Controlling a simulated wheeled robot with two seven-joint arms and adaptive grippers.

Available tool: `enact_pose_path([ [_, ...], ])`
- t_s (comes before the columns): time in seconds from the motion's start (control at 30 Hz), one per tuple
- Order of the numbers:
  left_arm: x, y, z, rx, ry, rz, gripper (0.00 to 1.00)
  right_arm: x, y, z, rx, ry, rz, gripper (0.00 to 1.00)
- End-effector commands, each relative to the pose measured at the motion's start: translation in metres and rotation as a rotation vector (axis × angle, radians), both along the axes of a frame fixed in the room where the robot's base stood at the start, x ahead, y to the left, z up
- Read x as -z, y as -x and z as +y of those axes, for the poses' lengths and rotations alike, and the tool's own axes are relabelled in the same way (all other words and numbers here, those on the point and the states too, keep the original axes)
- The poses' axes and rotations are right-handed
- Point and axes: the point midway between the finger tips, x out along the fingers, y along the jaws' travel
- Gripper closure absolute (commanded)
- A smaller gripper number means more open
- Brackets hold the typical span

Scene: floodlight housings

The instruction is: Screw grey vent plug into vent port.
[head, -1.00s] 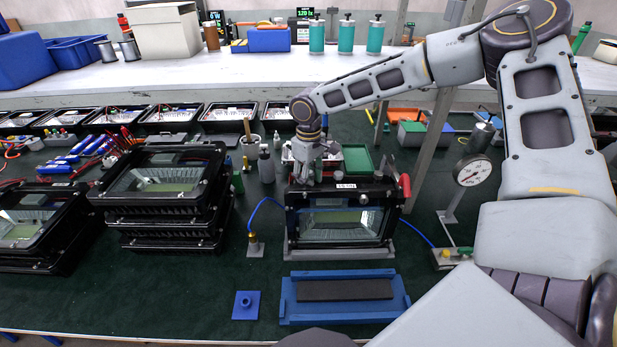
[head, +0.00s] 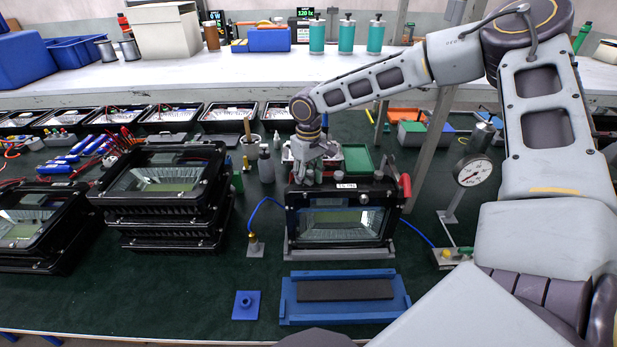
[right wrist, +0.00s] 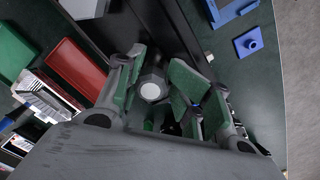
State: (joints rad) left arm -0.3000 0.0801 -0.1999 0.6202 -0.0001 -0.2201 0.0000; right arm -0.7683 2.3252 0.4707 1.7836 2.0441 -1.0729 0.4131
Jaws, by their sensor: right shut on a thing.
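My right gripper (head: 311,176) points down at the top left of the upright black floodlight housing (head: 290,222). In the right wrist view, its green-padded fingers (right wrist: 157,85) are on either side of the grey vent plug (right wrist: 144,79), a faceted grey piece with a pale round face. The gripper is shut on this plug. The vent port is hidden below the fingers and plug, so I cannot tell how far the plug sits in it. My left gripper is not in view.
A red-handled clamp (head: 405,186) stands at the housing's right end. A blue tray with a dark pad (head: 288,300) and a blue square block (head: 246,305) lie in front. Stacked housings (head: 165,235) stand left. A dial gauge (head: 473,172) stands right.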

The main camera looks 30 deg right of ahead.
Motion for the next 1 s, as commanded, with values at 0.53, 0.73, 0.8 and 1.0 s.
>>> enact_pose_path([
  [0.53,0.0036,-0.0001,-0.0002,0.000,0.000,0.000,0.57,0.0024,0.0007,-0.0025,0.327,0.004,0.002,0.92],
  [0.73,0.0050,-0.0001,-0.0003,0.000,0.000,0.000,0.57,0.0032,0.0013,-0.0026,0.446,0.004,0.003,0.91],
  [0.8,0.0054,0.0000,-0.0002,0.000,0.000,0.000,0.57,0.0034,0.0015,-0.0025,0.488,0.004,0.004,0.91],
  [1.0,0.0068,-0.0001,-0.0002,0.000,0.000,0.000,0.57,0.0042,0.0021,-0.0020,0.599,0.004,0.006,0.58],
])
